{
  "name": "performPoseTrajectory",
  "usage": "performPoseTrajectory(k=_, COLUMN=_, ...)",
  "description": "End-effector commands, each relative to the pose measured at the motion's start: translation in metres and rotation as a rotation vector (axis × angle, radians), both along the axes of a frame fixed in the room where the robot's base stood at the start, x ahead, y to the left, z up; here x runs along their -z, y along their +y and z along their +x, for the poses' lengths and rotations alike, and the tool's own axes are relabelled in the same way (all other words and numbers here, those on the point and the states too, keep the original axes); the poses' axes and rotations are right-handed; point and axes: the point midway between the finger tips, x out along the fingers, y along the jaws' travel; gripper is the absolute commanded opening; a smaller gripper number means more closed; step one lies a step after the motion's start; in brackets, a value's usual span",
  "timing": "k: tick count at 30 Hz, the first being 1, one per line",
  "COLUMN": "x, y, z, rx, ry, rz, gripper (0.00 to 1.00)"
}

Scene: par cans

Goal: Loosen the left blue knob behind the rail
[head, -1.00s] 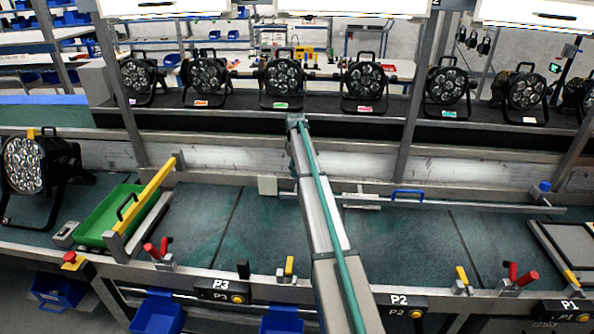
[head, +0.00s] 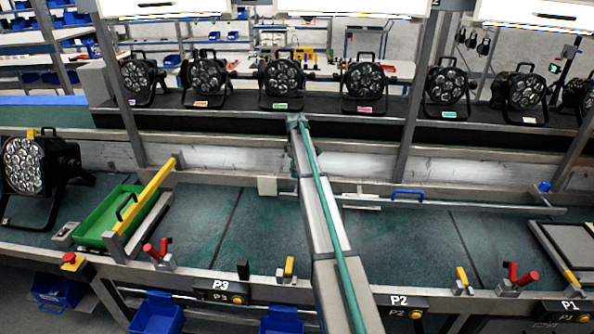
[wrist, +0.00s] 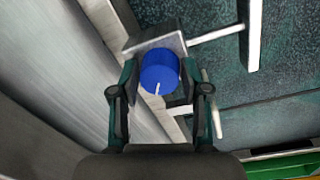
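The left blue knob (wrist: 160,72), round with a white mark on its face, sits on a grey metal block (wrist: 152,42) in the wrist view. My gripper (wrist: 160,82) has one dark finger on each side of it. A narrow gap shows at the left finger; contact at the right finger is unclear. In the head view my arm hides this knob and my gripper. The rail (head: 470,207) runs across the bench behind the work surface, with another blue knob (head: 544,187) at its right end.
A metal rod (wrist: 215,33) extends from the block. A pale beam (wrist: 115,60) lies close to the left finger. A green tray (head: 108,218) and yellow bar (head: 150,190) stand left. A blue handle (head: 408,194) rises by the rail. Lamps (head: 290,80) line the back shelf.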

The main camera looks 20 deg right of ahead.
Motion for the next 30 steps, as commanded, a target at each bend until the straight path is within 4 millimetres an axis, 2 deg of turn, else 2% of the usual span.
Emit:
performPoseTrajectory(k=1, x=0.000, y=0.000, z=0.000, rx=0.000, ry=0.000, rz=0.000, gripper=0.58)
performPoseTrajectory(k=3, x=0.000, y=0.000, z=0.000, rx=0.000, ry=0.000, rz=0.000, gripper=0.67)
performPoseTrajectory(k=12, x=0.000, y=0.000, z=0.000, rx=0.001, ry=0.001, rz=0.000, gripper=0.67)
performPoseTrajectory(k=16, x=-0.007, y=0.000, z=0.000, rx=0.001, ry=0.000, rz=0.000, gripper=0.67)
performPoseTrajectory(k=20, x=-0.024, y=0.001, z=-0.001, rx=0.001, ry=0.000, rz=0.000, gripper=0.67)
performPoseTrajectory(k=30, x=-0.088, y=0.004, z=-0.003, rx=0.000, ry=0.000, rz=0.000, gripper=0.67)
